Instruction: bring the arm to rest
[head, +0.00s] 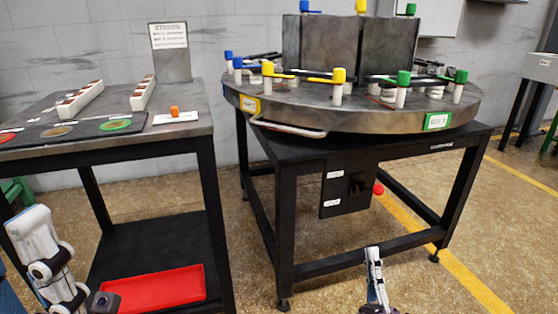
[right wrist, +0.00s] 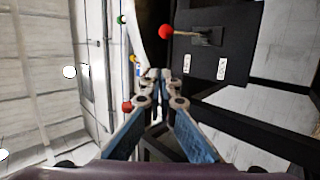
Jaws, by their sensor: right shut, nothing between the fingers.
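My right gripper (head: 373,252) is at the bottom of the head view, in front of the round table's black stand (head: 358,248). Its fingers point up in the picture and are shut with nothing between them. In the right wrist view the blue-grey fingers (right wrist: 160,75) meet at their tips, apart from the black control box (right wrist: 215,40) and its red knob (right wrist: 166,32). My left arm (head: 42,250) shows at the lower left of the head view, beside the left table. Its gripper does not show.
A round turntable (head: 370,120) carries yellow, blue and green capped posts. The left table (head: 150,135) holds white racks, coloured discs and an orange piece (head: 174,111); a red tray (head: 155,289) lies on its lower shelf. Floor is free right of the stand.

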